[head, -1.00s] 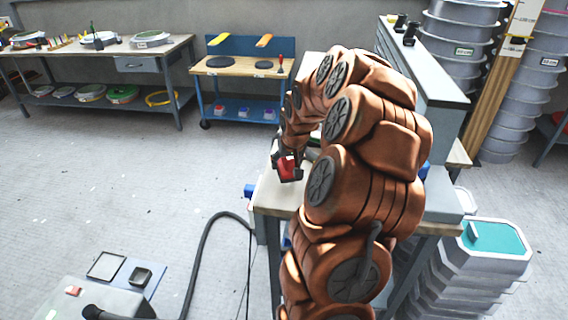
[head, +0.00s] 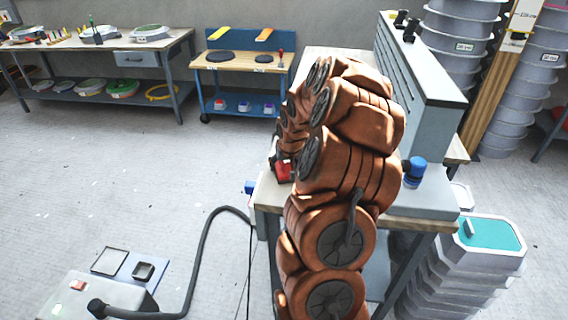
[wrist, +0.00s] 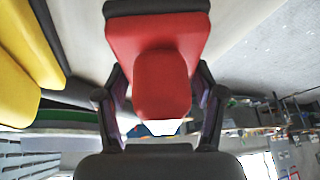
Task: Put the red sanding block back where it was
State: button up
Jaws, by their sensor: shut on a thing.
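The red sanding block (wrist: 160,45), with a red knob and a dark base layer, fills the upper middle of the wrist view. My gripper (wrist: 160,88) is shut on its knob, one finger on each side. In the head view the red block (head: 284,170) shows in part at the left edge of the workbench, with my arm covering much of the area. I cannot tell whether its base touches the bench top. A yellow block (wrist: 28,62) with a dark base lies to the left in the wrist view.
The workbench top (head: 269,196) is mostly hidden by my arm. A blue-topped item (head: 415,170) stands on its right. A grey panel (head: 430,75) rises along the bench's right side.

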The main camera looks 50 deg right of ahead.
jog(key=shift+f, duration=0.15)
jog(key=o, duration=1.2)
